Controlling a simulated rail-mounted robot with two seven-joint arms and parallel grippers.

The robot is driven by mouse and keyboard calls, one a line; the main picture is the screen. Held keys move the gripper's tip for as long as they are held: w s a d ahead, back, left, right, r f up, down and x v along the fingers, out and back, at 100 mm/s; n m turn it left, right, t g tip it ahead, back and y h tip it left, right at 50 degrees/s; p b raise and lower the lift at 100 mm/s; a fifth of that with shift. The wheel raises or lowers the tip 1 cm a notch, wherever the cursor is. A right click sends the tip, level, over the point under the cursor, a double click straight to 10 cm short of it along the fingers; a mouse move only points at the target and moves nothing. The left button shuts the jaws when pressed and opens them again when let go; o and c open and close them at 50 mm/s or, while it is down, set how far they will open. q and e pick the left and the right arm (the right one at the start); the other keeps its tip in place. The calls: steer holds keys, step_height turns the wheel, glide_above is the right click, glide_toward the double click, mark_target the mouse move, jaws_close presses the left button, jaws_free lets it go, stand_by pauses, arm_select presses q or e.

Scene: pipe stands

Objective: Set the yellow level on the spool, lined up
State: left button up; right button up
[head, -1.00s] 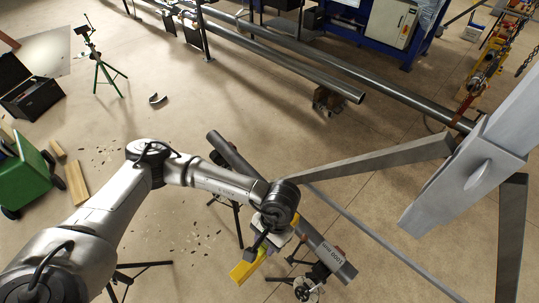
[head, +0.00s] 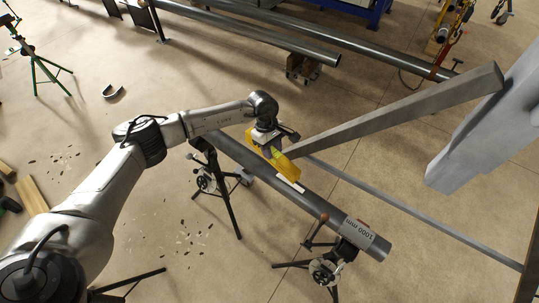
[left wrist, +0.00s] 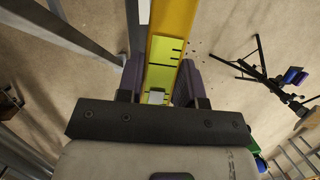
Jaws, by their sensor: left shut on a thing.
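The yellow level (head: 287,168) is in my left gripper (head: 272,146), which is shut on it. In the left wrist view the level (left wrist: 171,40) runs up the picture between the two dark fingers of the gripper (left wrist: 160,82). The spool is a grey pipe (head: 318,205) with a printed label near its lower right end, lying on stands. In the head view the level overlaps the pipe's middle, close by a white patch, and looks roughly along it. I cannot tell whether it touches the pipe. My right gripper is not in view.
Pipe stands (head: 325,270) hold the spool at both ends. A green tripod (head: 40,65) stands at upper left. Long pipes (head: 240,35) lie across the back. Wooden planks (head: 30,195) lie at far left. Open floor surrounds the spool's left side.

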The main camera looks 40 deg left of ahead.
arm_select(q)
steer(key=shift+w+a+f+n+b, duration=0.2)
steer(key=shift+w+a+f+n, duration=0.2)
steer(key=shift+a, duration=0.1)
steer(key=shift+w+a+f+n+b, duration=0.25)
steer(key=shift+a+f+n, duration=0.15)
steer(key=shift+a, duration=0.1)
steer(key=shift+w+a, duration=0.1)
steer(key=shift+a, duration=0.05)
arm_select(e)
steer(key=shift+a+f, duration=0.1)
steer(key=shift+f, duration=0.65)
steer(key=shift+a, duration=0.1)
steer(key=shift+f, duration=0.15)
arm_select(q)
steer(key=shift+b, duration=0.3)
step_height(320, 180, down, 6)
steer(key=b, duration=0.5)
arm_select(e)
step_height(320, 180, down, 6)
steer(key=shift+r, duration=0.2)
